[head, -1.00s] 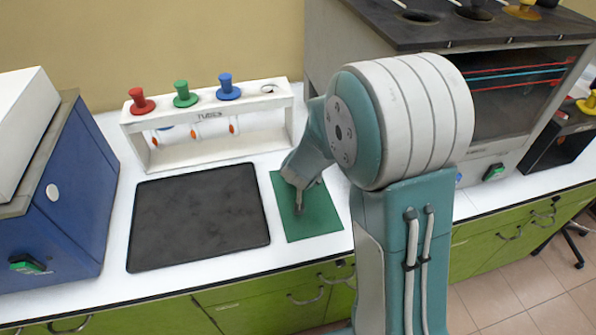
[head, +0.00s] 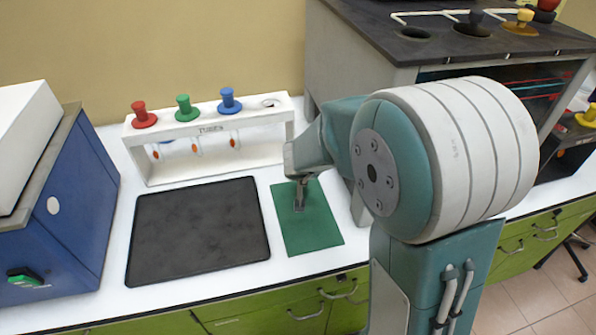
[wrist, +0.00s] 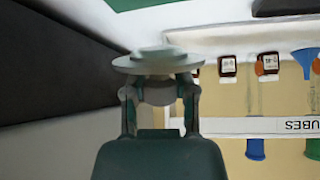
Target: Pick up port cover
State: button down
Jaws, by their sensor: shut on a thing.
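My gripper (wrist: 160,92) is shut on a pale grey-green port cover (wrist: 157,62), a round flanged disc with a small raised centre, held by its narrower stem between the two fingers. In the head view my gripper (head: 300,196) shows over the green mat (head: 318,232), its fingers pointing down. The cover cannot be made out in the head view. The height of the fingers above the mat is hard to tell.
A white tube rack (head: 210,131) with red, green and blue stoppers stands behind. A dark tray (head: 200,230) lies left of the mat, and a blue machine (head: 75,190) is farther left. A grey cabinet (head: 400,70) with a dark top stands at the right.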

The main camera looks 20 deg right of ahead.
jog(key=shift+r, duration=1.4)
jog(key=shift+s+f+m+h, duration=0.15)
jog(key=shift+s+f+m, duration=0.05)
jog(key=shift+f, duration=0.35)
jog(key=shift+s+f+m+h, duration=0.1)
jog(key=shift+s+f+m, duration=0.1)
jog(key=shift+f, duration=0.4)
jog(key=shift+s+f+m+h, duration=0.15)
jog(key=shift+f+m, duration=0.05)
jog(key=shift+f, duration=0.35)
jog(key=shift+s, duration=0.1)
